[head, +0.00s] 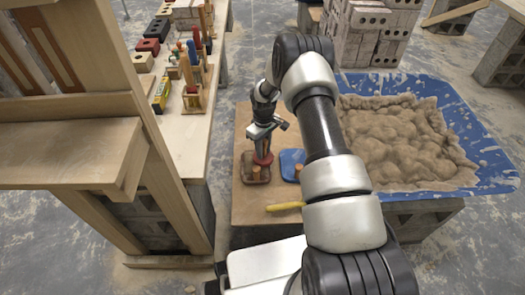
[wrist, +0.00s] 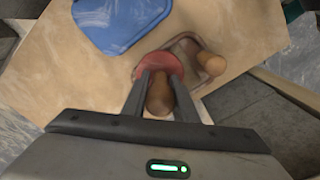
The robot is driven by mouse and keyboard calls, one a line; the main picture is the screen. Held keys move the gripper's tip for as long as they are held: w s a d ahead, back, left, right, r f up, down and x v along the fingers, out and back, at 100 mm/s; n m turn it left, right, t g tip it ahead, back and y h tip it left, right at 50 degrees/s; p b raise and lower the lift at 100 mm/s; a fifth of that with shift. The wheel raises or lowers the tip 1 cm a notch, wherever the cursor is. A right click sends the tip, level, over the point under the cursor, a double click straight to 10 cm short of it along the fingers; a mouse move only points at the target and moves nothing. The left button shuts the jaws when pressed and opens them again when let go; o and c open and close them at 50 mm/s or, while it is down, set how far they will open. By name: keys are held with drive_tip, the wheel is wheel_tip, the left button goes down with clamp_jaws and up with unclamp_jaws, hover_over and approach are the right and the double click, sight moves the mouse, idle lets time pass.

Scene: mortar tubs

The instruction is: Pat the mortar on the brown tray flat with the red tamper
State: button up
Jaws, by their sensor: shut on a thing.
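My gripper (head: 261,146) points down and is shut on the wooden handle (wrist: 160,98) of the red tamper (head: 263,159). The tamper's red disc (wrist: 160,66) shows beyond my fingertips in the wrist view. The small brown tray (head: 248,180) lies on the board beneath; in the wrist view its rim (wrist: 206,43) shows beside the red disc. The disc overlaps part of the tray; I cannot tell whether it touches. A greyish patch (wrist: 184,46) shows inside the tray. A rounded tan-brown knob or lump (wrist: 212,63) stands at the tray; which it is, I cannot tell.
A blue board (head: 290,157) lies right of the brown tray, and also shows in the wrist view (wrist: 118,22). A yellow-handled tool (head: 284,207) lies in front. A large blue tub (head: 478,130) of mortar (head: 405,140) stands right. A bench (head: 190,135) with bricks and tools is left.

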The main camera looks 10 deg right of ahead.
drive_tip(key=shift+f, duration=0.75)
drive_tip(key=shift+r+p, duration=0.3)
drive_tip(key=shift+r, duration=0.5)
